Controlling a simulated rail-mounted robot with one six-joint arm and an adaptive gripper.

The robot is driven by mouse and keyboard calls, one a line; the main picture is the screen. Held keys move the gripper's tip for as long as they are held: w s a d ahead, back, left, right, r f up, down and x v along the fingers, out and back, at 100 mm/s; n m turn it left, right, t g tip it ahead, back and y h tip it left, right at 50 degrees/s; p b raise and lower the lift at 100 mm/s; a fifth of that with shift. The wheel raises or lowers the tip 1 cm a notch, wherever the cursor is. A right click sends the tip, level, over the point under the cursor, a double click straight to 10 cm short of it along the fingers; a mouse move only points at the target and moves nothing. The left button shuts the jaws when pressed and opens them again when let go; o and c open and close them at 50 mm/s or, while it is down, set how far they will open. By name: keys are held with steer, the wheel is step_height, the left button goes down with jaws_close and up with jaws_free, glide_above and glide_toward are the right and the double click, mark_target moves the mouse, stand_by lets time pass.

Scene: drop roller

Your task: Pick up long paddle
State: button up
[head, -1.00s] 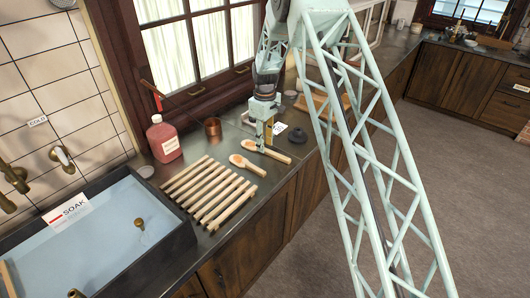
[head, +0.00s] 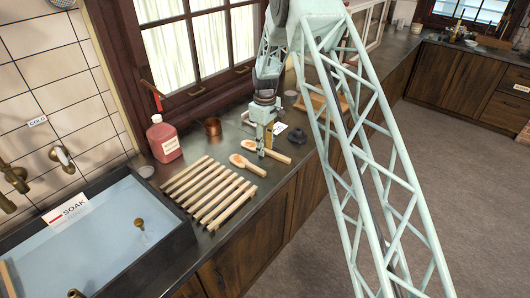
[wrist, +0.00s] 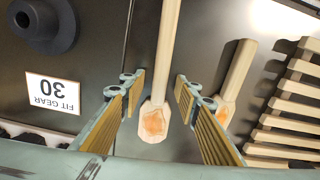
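Two wooden paddles with orange-tinted ends lie on the dark counter. The longer one (head: 277,157) is farther from the slatted rack; the shorter one (head: 248,165) lies closer to it. My gripper (head: 262,154) points down at the paddles in the head view and hides part of the longer one. In the wrist view my gripper (wrist: 158,82) is open, with one finger on each side of the longer paddle (wrist: 155,117). Gaps show on both sides of this paddle. The shorter paddle (wrist: 236,75) is outside the right finger.
A slatted wooden rack (head: 211,192) lies left of the paddles. A dark round knobbed part (head: 309,153) and a "FIT GEAR 30" card (wrist: 53,92) are on the other side. A red bottle (head: 163,140), copper cup (head: 213,127) and water-filled sink (head: 180,243) are farther left.

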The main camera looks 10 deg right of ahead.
steer(key=shift+f, duration=0.25)
stand_by(0.4)
steer(key=c, duration=1)
